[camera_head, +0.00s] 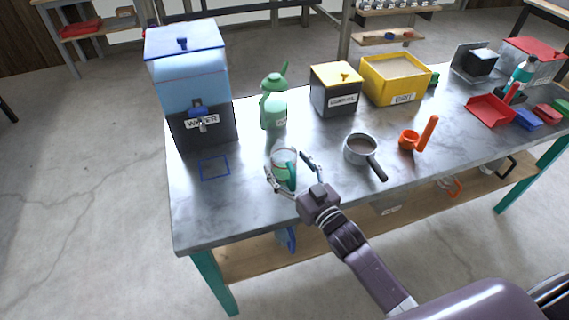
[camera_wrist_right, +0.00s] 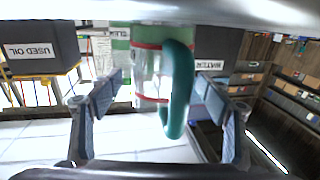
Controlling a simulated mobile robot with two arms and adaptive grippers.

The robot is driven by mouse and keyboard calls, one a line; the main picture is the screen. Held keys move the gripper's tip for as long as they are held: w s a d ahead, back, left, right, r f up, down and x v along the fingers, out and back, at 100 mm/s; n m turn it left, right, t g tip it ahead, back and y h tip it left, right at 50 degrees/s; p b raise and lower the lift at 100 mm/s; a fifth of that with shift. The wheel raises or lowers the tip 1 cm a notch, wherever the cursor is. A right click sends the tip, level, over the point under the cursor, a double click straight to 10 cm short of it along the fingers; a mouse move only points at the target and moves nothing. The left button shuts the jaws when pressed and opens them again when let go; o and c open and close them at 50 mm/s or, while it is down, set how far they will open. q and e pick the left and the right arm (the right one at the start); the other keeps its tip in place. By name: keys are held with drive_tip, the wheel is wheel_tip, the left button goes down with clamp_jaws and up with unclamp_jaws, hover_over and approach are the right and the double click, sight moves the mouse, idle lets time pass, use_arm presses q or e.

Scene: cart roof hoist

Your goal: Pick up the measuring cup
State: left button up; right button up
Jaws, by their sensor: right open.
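The measuring cup (camera_head: 283,165) is clear with a green handle and stands on the metal workbench (camera_head: 230,215). In the right wrist view the cup (camera_wrist_right: 147,75) shows red lines on its side, and its green handle faces the camera. My right gripper (camera_head: 290,170) is open, with its fingers on either side of the cup. In the right wrist view the fingers (camera_wrist_right: 160,95) show gaps to the cup and handle. Whether any part touches cannot be told. My left gripper is out of view.
A water dispenser (camera_head: 188,75) stands at the left, with a blue square outline (camera_head: 214,168) before it. A green bottle (camera_head: 273,103) is behind the cup. A grey pan (camera_head: 361,150), an orange scoop (camera_head: 410,140) and a yellow bin (camera_head: 395,80) are to the right. The front-left bench is clear.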

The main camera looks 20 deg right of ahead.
drive_tip(key=shift+w, duration=0.15)
drive_tip(key=c, duration=1.3)
